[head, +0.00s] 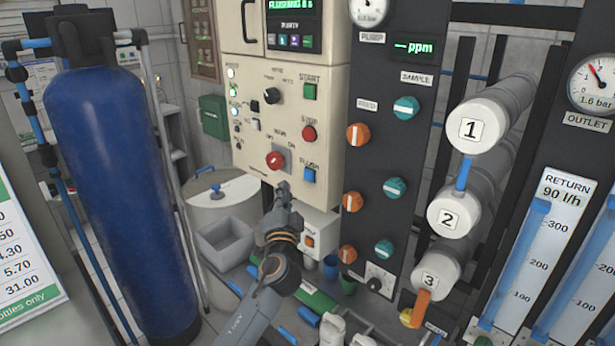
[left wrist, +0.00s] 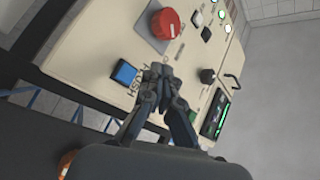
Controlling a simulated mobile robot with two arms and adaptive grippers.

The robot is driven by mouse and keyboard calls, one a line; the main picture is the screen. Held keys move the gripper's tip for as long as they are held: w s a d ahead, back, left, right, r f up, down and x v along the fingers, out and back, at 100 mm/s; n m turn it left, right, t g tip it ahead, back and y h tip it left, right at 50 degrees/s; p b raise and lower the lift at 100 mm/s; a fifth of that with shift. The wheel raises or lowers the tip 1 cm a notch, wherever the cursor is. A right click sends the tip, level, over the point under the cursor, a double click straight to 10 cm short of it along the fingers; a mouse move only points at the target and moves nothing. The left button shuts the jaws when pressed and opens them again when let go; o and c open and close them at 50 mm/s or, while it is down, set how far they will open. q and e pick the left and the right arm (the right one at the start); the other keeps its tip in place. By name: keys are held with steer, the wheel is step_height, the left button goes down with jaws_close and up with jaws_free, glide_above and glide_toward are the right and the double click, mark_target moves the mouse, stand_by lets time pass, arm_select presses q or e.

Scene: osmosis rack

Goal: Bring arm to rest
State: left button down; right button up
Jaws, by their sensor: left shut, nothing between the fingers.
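My left gripper (head: 283,190) is in the middle of the head view, just in front of the lower edge of the cream control panel (head: 255,150). Its arm rises from the bottom of the picture. In the left wrist view the gripper (left wrist: 161,70) has its fingertips together and holds nothing. There it overlaps the panel close to the blue FLUSH button (left wrist: 125,73). Whether it touches the panel I cannot tell. The FLUSH button also shows in the head view (head: 310,174), to the right of the gripper. My right gripper is in neither view.
A red knob (head: 275,160) sits on the panel just above the gripper. A dark column with orange and teal valves (head: 405,108) stands to the right, then white numbered tubes (head: 478,126). A tall blue tank (head: 120,190) stands left. A grey bin (head: 225,243) is below the panel.

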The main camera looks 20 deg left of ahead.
arm_select(q)
steer(key=s+d+f+n+g+h, duration=0.3)
steer(key=s+f+n+g, duration=0.35)
steer(key=s+f, duration=1.35)
steer(key=s+d+f+m+g+h, duration=0.1)
steer(key=s+d+f+g+h, duration=0.3)
steer(key=s, duration=0.6)
steer(key=s+d+f+m+g+h, duration=0.15)
steer(key=s+d+f+g, duration=0.35)
steer(key=s, duration=0.6)
step_height(320, 180, down, 24)
steer(key=d, duration=0.1)
steer(key=s+a+f+g, duration=0.2)
steer(key=s+a+f, duration=0.1)
steer(key=s+f, duration=1.4)
steer(key=shift+s, duration=0.2)
